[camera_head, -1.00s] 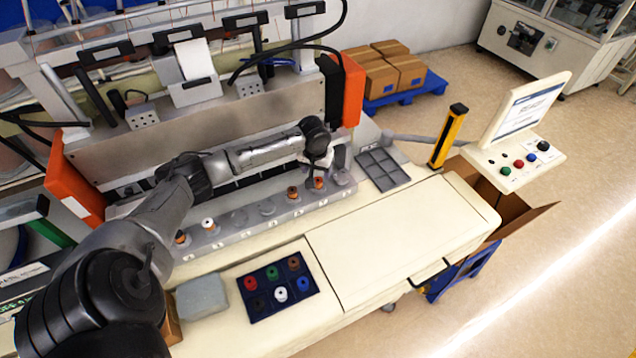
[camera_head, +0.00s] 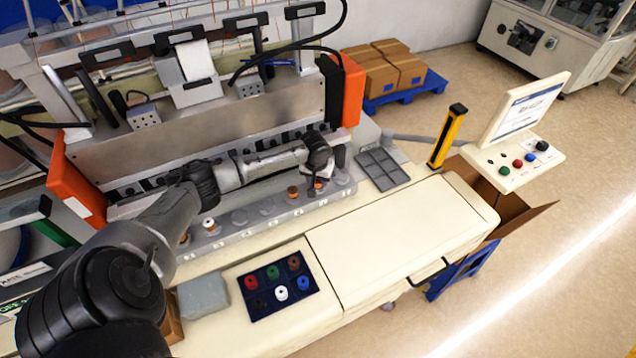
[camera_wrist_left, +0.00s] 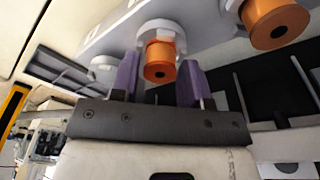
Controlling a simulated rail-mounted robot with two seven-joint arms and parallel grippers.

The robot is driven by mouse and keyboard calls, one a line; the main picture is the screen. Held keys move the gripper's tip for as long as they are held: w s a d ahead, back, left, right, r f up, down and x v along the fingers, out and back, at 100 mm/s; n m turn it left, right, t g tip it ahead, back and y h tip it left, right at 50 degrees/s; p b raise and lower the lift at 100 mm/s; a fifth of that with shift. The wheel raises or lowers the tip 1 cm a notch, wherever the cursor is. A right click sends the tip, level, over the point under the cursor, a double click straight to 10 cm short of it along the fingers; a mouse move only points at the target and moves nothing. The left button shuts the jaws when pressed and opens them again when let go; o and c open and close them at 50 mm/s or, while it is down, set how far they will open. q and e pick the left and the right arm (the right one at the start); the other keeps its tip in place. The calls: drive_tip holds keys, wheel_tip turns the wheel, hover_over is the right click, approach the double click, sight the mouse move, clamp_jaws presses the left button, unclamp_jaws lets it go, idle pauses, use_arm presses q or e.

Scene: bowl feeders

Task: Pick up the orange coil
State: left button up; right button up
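One orange coil (camera_wrist_left: 160,62) stands on a pale round holder and lies between the two purple fingers of my left gripper (camera_wrist_left: 158,82) in the left wrist view. Gaps show on both sides, so the fingers are open around it. A second orange coil (camera_wrist_left: 273,24) sits on the neighbouring holder, outside the fingers. In the head view my left gripper (camera_head: 318,178) is over the right part of the grey coil rail (camera_head: 245,228) and partly hides the coil there. The other orange-brown coil (camera_head: 293,192) shows just left of it. My right gripper is not in view.
More coils, including a white one (camera_head: 210,225), stand at the rail's left end. A dark blue tray (camera_head: 262,311) with several coloured spools lies in front, beside a grey block (camera_head: 203,296). An empty grey compartment tray (camera_head: 382,170) lies right. The cream lid (camera_head: 390,240) is clear.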

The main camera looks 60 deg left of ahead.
use_arm(q)
drive_tip(key=c, duration=0.6)
